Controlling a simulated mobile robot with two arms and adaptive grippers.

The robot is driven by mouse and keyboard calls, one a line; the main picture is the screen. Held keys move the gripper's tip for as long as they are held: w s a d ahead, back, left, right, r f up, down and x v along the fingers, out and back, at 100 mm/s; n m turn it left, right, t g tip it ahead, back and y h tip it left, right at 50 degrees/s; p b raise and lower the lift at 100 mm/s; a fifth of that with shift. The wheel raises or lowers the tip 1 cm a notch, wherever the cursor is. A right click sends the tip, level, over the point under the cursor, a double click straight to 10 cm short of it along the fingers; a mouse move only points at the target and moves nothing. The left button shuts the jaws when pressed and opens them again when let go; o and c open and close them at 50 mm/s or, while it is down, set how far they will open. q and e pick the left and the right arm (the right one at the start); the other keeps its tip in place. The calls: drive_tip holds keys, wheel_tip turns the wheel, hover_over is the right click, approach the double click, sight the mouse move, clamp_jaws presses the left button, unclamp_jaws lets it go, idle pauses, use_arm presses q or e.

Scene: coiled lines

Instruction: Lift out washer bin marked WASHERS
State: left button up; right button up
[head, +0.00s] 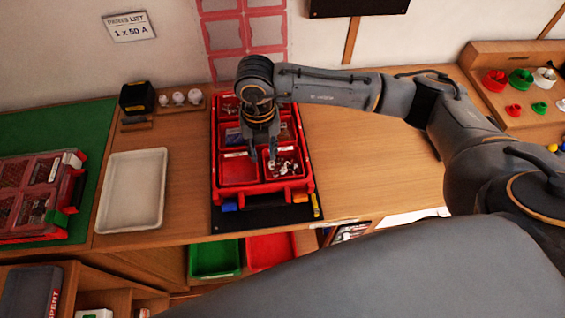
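A red organiser case (308,186) stands open on the bench at centre, with several red bins inside. The front right bin (284,164) holds small metallic and dark parts. The front left bin (238,170) looks empty. Small white labels show on the bins, but I cannot read WASHERS on any. My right gripper (262,157) points down over the front bins, with its two fingers apart and nothing visible between them. I cannot tell whether a finger touches a bin wall. The gripper and wrist hide part of the middle and back bins. My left gripper is not in view.
A white tray (104,190) lies left of the case. A closed red case (20,205) sits on a green mat (92,130). Green (213,271) and red (268,262) bins sit below the bench edge. The bench right of the case is clear.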

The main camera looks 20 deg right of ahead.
sight(283, 166)
wheel_tip(283, 166, down, 4)
drive_tip(key=shift+r+p, duration=0.25)
drive_tip(key=shift+p, duration=0.7)
drive_tip(key=shift+s+f, duration=0.1)
drive_tip(key=shift+f, duration=0.4)
clamp_jaws()
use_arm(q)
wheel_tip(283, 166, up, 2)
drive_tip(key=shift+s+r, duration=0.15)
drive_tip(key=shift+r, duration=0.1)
